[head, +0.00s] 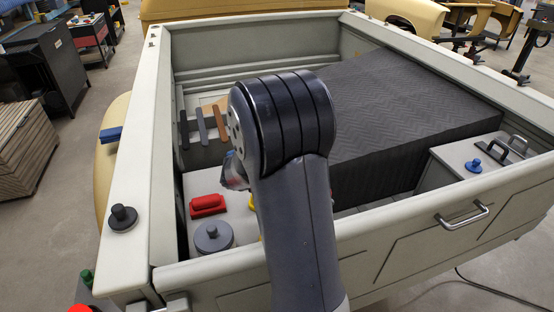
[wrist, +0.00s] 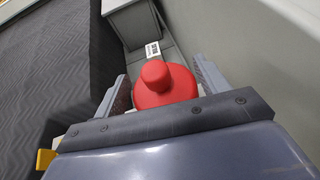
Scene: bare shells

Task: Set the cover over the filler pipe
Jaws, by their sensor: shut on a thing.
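A round red cover with a knob on top (wrist: 168,84) sits between the two grey fingers of my gripper (wrist: 163,82) in the wrist view. My gripper is shut on it. Below it in that view are pale grey panels and a small white label (wrist: 152,48). In the head view my arm hides my gripper and the red cover. I cannot pick out the filler pipe for certain in either view.
The truck bed holds a large dark quilted block (head: 400,110). A red handled piece (head: 208,205), a grey knobbed disc (head: 213,237) and a blue knobbed disc (head: 474,165) lie on ledges. A dark knobbed disc (head: 122,217) stands on the left rail. Bed walls surround the arm.

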